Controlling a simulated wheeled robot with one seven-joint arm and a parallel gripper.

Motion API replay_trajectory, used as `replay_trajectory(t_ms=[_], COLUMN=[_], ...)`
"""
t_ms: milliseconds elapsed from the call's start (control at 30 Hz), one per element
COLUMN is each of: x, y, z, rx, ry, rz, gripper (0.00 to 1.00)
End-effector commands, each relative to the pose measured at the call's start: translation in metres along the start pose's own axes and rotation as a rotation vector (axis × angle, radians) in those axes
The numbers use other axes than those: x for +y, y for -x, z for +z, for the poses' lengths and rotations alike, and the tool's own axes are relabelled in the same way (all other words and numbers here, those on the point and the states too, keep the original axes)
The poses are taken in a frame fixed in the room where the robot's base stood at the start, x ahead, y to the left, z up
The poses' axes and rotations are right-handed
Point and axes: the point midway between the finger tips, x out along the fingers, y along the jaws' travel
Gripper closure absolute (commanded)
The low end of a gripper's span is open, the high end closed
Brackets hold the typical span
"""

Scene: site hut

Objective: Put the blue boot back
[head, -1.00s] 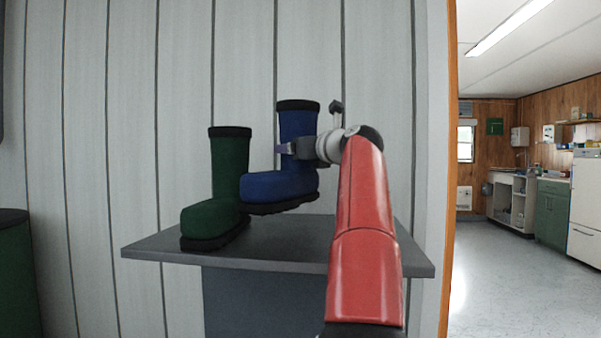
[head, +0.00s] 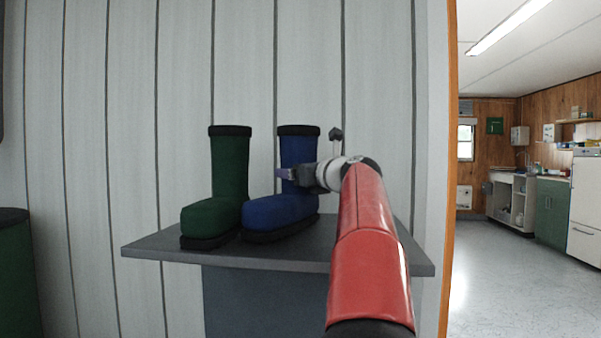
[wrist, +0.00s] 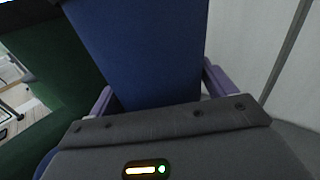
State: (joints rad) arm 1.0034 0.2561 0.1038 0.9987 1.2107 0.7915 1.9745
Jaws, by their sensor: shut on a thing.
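The blue boot (head: 283,208) stands upright on the grey shelf (head: 390,255), beside the green boot (head: 222,185). Its sole appears to rest on the shelf top, level with the green boot's. My gripper (head: 285,174) comes from the right and is shut on the blue boot's shaft. In the wrist view the blue shaft (wrist: 140,50) fills the space between my two purple fingers. The green boot (wrist: 50,65) shows to the left there.
A pale panelled wall (head: 110,120) stands right behind the shelf. The shelf top is bare to the right of the blue boot, under my arm. A dark green container (head: 15,270) stands at the far left. A doorway on the right opens to a kitchen area.

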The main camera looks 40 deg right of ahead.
Motion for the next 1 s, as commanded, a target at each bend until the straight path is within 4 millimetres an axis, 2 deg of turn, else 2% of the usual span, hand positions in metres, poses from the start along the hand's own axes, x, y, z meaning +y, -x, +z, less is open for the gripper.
replay_trajectory(t_ms=[200, 233, 333, 667, 767, 1000], x=[0.001, 0.001, 0.001, 0.0, 0.0, 0.0], y=[0.001, 0.0, 0.0, 0.004, 0.018, 0.07], z=[-0.001, -0.002, -0.001, 0.0, -0.001, -0.001], rx=[-0.003, 0.0, 0.0, 0.0, 0.0, -0.001], ry=[0.0, 0.0, 0.0, 0.0, 0.002, 0.002], rz=[0.001, 0.001, 0.001, 0.0, -0.002, -0.004], gripper=[0.88, 0.15, 0.01, 0.0, 0.0, 0.0])
